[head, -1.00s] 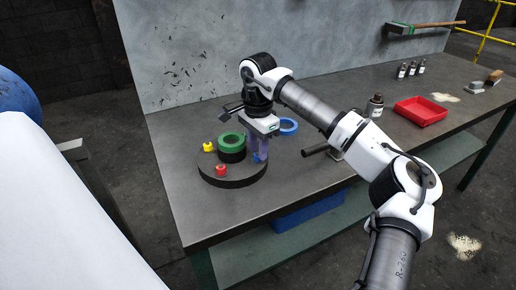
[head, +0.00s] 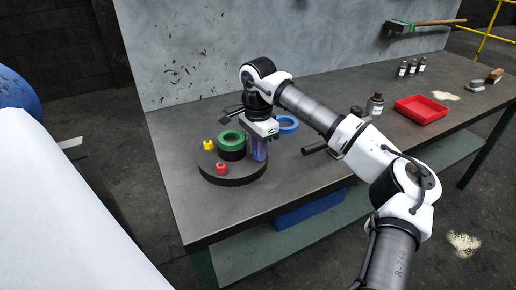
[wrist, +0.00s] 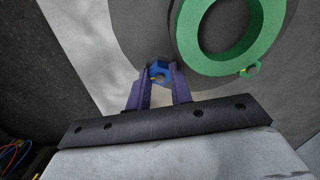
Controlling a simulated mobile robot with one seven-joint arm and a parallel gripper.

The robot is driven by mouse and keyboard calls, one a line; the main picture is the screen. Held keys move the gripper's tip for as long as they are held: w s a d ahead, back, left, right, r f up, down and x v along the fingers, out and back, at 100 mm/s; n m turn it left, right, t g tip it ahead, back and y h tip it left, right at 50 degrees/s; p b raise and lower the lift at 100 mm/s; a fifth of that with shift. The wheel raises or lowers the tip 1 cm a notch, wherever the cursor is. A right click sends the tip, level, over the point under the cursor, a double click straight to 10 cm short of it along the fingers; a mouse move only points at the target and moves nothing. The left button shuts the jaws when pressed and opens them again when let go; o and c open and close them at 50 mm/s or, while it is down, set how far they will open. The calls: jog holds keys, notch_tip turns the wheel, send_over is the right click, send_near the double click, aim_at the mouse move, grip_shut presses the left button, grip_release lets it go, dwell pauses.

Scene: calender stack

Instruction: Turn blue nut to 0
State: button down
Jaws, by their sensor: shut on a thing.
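The blue nut (wrist: 159,70) sits near the rim of the round dark plate (head: 232,180). My gripper (wrist: 160,80) points down over it with its purple fingers closed on the nut's sides. In the head view my gripper (head: 259,150) stands at the plate's right edge and mostly hides the nut. A yellow mark shows on the nut's near side in the wrist view. A yellow nut (head: 208,146) and a red nut (head: 221,168) sit elsewhere on the plate. Any 0 mark is too small to make out.
A green ring (head: 231,139) rests on a dark hub at the plate's middle, close beside my fingers. A blue ring (head: 288,123) lies behind on the bench. A dark bottle (head: 375,105) and a red tray (head: 420,110) stand to the right. The bench front is clear.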

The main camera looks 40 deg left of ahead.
jog(key=m+b, duration=0.1)
jog(key=m, duration=0.5)
jog(key=shift+w, duration=0.1)
jog(key=m, duration=0.5)
jog(key=shift+b, duration=0.4)
jog(key=m, duration=0.4)
jog(key=shift+b, duration=0.3)
jog(key=shift+m+b, duration=0.3)
jog(key=shift+m, duration=1.7)
jog(key=c, duration=1.5)
grip_release()
